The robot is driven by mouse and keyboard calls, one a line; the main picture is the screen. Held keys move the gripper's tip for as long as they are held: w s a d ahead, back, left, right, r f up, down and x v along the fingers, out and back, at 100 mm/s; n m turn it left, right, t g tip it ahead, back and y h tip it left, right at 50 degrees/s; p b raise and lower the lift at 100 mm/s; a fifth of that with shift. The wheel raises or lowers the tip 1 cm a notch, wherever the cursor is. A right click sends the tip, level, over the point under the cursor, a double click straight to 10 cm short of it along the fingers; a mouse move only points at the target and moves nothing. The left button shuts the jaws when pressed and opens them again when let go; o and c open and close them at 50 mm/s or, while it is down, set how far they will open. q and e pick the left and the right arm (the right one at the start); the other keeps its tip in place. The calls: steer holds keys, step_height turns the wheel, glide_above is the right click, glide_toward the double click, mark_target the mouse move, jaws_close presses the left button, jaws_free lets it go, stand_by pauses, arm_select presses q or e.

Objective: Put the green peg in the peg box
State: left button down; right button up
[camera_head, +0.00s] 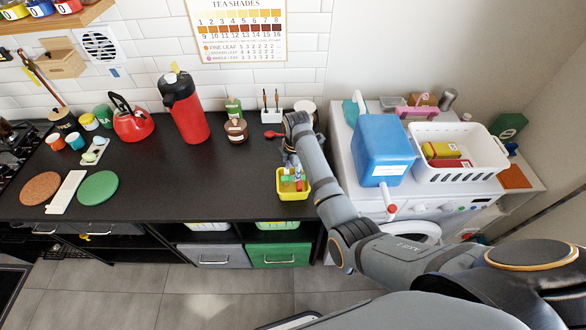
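The yellow peg box (293,194) sits on the black counter near its front right edge. Small green, red and blue pieces show in or just above its opening; they look like pegs. A green piece (290,178) is at the box's far side, right below my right gripper (291,167). I cannot tell whether the gripper holds it or whether it lies in the box. My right arm reaches in from the lower right, with its gripper pointing down over the box. The fingers are small and partly hidden. My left gripper is not in view.
A red flask (184,112), red kettle (131,122) and brown pot (236,130) stand along the back. A white holder (270,116) is behind the gripper. A blue container (382,150) and white basket (455,165) stand right of my arm. The middle counter is clear.

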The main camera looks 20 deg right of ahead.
steer(key=shift+s, duration=0.1)
step_height(320, 180, up, 13)
steer(key=s, duration=0.1)
steer(key=shift+d+f, duration=0.15)
steer(key=shift+f, duration=0.05)
steer(key=shift+s, duration=0.1)
stand_by(0.3)
